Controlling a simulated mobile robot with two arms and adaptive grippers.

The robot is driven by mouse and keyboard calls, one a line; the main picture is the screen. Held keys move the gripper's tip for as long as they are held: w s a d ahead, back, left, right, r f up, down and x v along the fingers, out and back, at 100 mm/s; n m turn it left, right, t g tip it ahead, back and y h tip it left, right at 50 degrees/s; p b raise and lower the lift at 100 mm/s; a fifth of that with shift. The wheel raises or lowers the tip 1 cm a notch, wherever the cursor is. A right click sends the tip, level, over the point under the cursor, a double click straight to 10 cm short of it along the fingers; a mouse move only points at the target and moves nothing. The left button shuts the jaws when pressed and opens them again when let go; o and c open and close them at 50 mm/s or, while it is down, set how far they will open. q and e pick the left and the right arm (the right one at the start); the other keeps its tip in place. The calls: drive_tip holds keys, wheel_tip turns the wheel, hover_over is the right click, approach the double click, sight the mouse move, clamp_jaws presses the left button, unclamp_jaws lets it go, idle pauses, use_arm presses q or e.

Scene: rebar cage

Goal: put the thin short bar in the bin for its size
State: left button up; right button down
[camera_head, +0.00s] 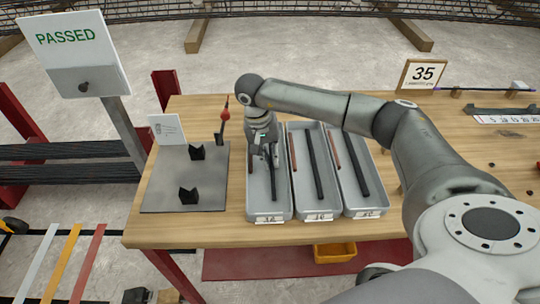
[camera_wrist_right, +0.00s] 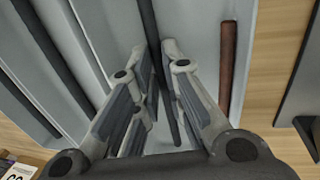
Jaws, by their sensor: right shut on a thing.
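My right gripper (camera_head: 266,152) points down into the left of three grey trays (camera_head: 268,216). It is shut on a thin dark bar (camera_head: 274,185), whose lower part shows below the fingers. In the right wrist view the same bar (camera_wrist_right: 152,30) runs between the fingers of the gripper (camera_wrist_right: 155,62), lengthwise over the tray floor. I cannot tell whether it touches the floor. A reddish-brown bar (camera_wrist_right: 227,60) lies beside it in that tray. The middle tray (camera_head: 318,214) and right tray (camera_head: 365,210) each hold a dark bar and a reddish bar. My left gripper is out of view.
Left of the trays is a grey plate (camera_head: 215,180) with two black V-blocks (camera_head: 188,195) and a small card (camera_head: 167,130). A "PASSED" sign (camera_head: 75,50) stands at the left.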

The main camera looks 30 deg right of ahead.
drive_tip(key=c, duration=1.5)
unclamp_jaws()
drive_tip(key=shift+r+p, duration=0.55)
drive_tip(key=shift+p, duration=0.05)
drive_tip(key=r, duration=0.4)
drive_tip(key=a+r+b, duration=0.1)
drive_tip(key=r, duration=0.3)
drive_tip(key=w+a+r, duration=0.1)
drive_tip(key=r, duration=0.3)
drive_tip(key=shift+w, duration=0.1)
drive_tip(key=shift+f, duration=0.1)
